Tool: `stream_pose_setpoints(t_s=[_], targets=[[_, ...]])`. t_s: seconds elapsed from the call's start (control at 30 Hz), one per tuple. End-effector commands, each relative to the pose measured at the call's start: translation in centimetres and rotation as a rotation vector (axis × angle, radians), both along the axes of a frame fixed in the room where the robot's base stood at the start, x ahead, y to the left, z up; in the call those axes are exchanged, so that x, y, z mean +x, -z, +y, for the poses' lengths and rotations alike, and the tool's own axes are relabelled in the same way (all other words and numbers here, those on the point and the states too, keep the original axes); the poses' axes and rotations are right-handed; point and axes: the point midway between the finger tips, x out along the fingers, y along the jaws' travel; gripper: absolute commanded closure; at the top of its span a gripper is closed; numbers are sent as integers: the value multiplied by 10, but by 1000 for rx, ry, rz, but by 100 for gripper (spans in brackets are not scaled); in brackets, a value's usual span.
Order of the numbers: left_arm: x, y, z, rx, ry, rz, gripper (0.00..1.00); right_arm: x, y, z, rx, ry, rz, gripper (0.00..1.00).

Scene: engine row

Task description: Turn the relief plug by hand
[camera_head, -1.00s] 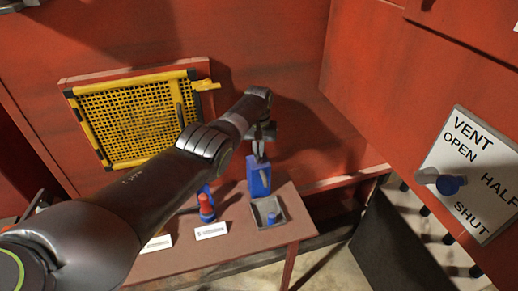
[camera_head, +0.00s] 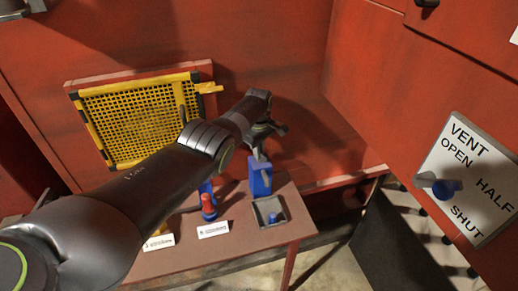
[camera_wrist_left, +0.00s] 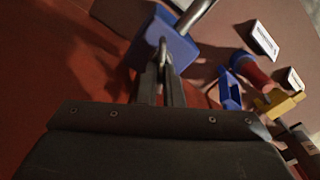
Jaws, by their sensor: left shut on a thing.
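A blue block (camera_head: 260,180) stands upright at the back of the red bench, with a bright metal part at its top. In the left wrist view the blue block (camera_wrist_left: 168,40) shows a metal loop (camera_wrist_left: 163,50) and a metal rod (camera_wrist_left: 200,14). My left gripper (camera_head: 258,143) is above the block. Its fingers (camera_wrist_left: 160,72) are shut at the metal loop, their tips against or very near the block's face; the exact contact is hard to see. I cannot tell for sure which part is the relief plug. My right gripper is out of view.
A red-topped blue piece (camera_head: 208,206) and a grey tray (camera_head: 270,211) with a blue knob stand on the red bench (camera_head: 240,236). White labels lie along its front. A yellow grille (camera_head: 130,125) is behind my arm. A VENT plate (camera_head: 478,190) with a blue-ended handle is at right.

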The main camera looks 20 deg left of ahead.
Motion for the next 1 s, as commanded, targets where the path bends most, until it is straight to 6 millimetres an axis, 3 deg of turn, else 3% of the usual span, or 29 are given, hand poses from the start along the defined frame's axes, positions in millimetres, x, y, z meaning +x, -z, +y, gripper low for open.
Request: stream_pose_setpoints(t_s=[0.03, 1.0], targets=[[-6, 7, -1, -2, -43, 17, 100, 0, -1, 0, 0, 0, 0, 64], [-11, 8, -2, -1, -887, 18, 100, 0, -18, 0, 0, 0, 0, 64]])
